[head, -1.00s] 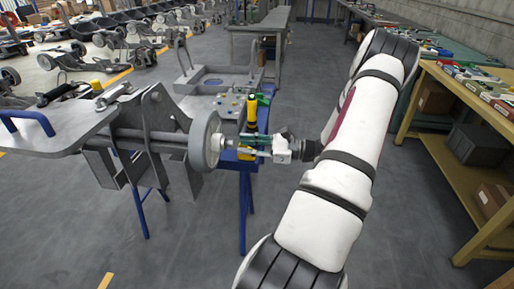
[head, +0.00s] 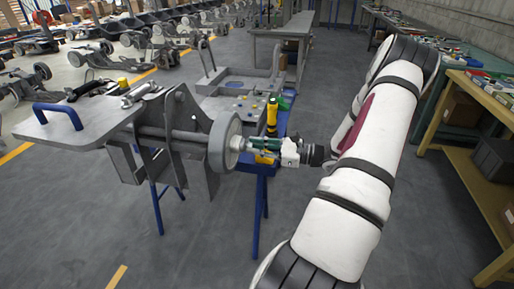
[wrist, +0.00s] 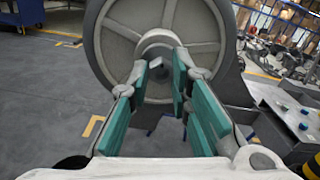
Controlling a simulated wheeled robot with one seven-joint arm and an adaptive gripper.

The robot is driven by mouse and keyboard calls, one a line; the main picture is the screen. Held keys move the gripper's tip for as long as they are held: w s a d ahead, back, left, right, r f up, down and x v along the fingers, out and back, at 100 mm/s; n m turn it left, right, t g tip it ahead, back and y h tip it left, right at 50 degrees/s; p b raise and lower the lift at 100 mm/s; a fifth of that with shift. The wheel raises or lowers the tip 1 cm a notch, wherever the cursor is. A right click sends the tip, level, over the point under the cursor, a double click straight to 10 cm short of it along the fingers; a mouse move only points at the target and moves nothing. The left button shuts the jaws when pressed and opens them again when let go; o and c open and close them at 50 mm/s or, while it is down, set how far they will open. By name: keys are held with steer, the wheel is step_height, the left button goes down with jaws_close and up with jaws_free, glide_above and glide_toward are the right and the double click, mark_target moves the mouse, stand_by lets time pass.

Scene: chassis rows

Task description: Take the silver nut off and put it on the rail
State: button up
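A silver nut (wrist: 157,68) sits at the centre of the hub of a grey wheel (wrist: 120,48), facing my wrist camera. The wheel (head: 224,142) stands upright on the end of an axle in the head view. My gripper (wrist: 161,78) has green-padded fingers, open on either side of the nut, with gaps visible between pads and nut. In the head view my gripper (head: 252,144) is close in front of the hub, and the nut is hidden there. I cannot tell for sure which part is the rail.
A grey bench (head: 85,122) with a blue handle stands left of the wheel. Behind the wheel is a grey panel (head: 232,108) with small coloured pieces. A yellow and black bottle-like tool (head: 272,116) stands close behind my gripper. Floor in front is clear.

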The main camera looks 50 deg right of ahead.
jaws_close()
steer(key=shift+s+d, duration=0.1)
steer(key=shift+p+v, duration=0.6)
steer(key=shift+v, duration=1.45)
